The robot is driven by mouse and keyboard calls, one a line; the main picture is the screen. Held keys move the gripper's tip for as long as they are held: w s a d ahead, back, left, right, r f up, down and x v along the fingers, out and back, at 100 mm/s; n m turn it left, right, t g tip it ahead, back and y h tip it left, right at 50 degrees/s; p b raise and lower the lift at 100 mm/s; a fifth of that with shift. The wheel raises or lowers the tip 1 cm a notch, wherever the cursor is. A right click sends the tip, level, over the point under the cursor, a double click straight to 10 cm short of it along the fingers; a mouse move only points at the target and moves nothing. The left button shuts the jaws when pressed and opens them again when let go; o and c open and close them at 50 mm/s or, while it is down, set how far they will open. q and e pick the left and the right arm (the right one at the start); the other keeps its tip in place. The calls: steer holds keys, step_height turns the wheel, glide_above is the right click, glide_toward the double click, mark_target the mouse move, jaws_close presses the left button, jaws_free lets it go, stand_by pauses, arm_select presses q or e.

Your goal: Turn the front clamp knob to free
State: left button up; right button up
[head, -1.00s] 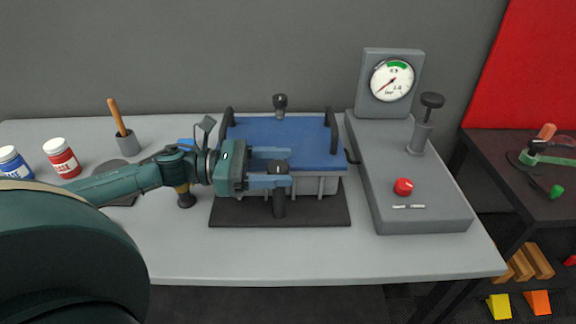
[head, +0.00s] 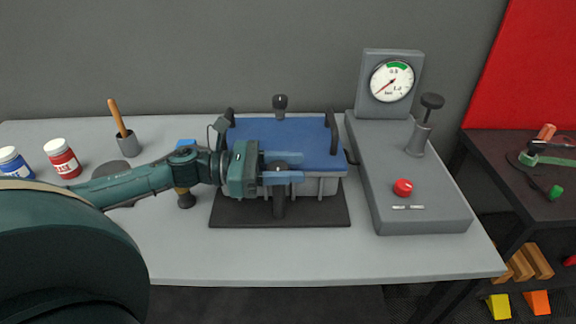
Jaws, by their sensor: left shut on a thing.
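The front clamp knob (head: 279,166) is dark and stands on a black post (head: 279,206) at the near side of a box with a blue lid (head: 300,137). My left gripper (head: 284,167) reaches in from the left and is shut on this knob, with one light blue finger on its far side and one on its near side. The fingers partly hide the knob, so which way it is turned cannot be told. A similar back clamp knob (head: 280,101) stands upright behind the lid. My right gripper is not in view.
The box sits on a dark mat (head: 235,217). A grey unit with a dial gauge (head: 391,81), a red button (head: 402,187) and a black-topped plunger (head: 432,101) stands to the right. The table front is clear.

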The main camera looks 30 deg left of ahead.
arm_select(q)
steer(key=c, duration=0.3)
steer(key=shift+c, duration=0.2)
